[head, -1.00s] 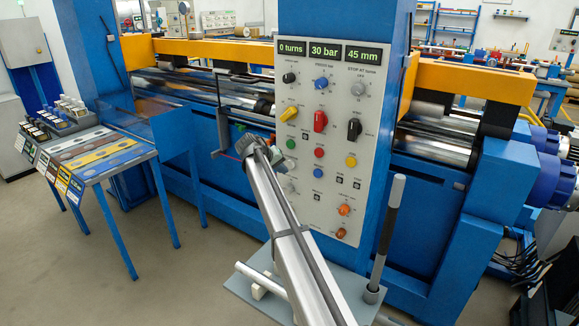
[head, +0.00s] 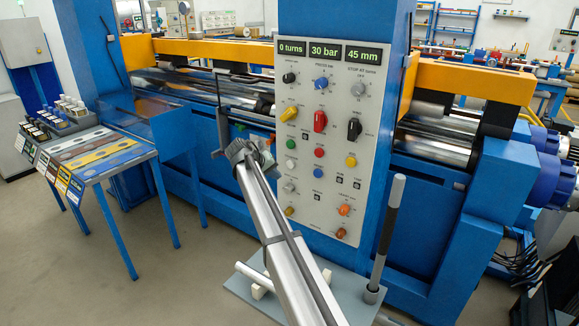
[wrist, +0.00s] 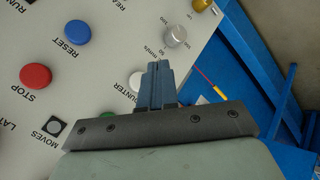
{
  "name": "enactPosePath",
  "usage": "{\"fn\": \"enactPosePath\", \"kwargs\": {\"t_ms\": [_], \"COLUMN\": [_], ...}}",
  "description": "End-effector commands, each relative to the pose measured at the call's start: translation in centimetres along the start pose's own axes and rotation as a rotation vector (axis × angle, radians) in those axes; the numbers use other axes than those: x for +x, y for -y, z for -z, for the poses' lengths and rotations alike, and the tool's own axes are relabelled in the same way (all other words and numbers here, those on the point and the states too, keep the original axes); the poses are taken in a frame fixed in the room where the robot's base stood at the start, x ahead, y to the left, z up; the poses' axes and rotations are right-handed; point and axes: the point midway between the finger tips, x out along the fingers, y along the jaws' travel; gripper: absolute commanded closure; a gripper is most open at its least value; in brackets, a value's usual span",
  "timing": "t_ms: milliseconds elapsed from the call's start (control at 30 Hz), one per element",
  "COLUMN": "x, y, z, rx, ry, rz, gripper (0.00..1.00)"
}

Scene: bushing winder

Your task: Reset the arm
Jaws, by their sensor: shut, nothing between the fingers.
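My gripper (wrist: 157,68) is shut and empty in the wrist view, its blue-grey fingers pointing at the grey control panel (wrist: 105,50). The fingers partly cover a white button (wrist: 136,80) in that view; I cannot tell the exact gap to the panel. In the head view, my arm reaches up from the bottom and its wrist is left of the panel (head: 334,215); the fingertips are not clear there. The blue RESET button (wrist: 77,32) and red STOP button (wrist: 36,76) are left of the fingers in the wrist view. A silver knob (wrist: 175,36) is just beyond the fingertips.
The displays (head: 325,52) read 0 turns, 30 bar and 45 mm.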

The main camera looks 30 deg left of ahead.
Motion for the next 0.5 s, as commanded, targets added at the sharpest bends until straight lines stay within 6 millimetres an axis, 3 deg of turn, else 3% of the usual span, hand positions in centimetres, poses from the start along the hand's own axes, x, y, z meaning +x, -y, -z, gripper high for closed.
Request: {"fn": "enactPosePath", "kwargs": {"t_ms": [333,500], "x": [0.2,3.2], "y": [0.0,-0.1], "z": [-0.1,-3.0], "rx": [0.0,0.003], "ry": [0.002,0.035], "rz": [0.0,0.01], "gripper": [1.0,1.0]}}
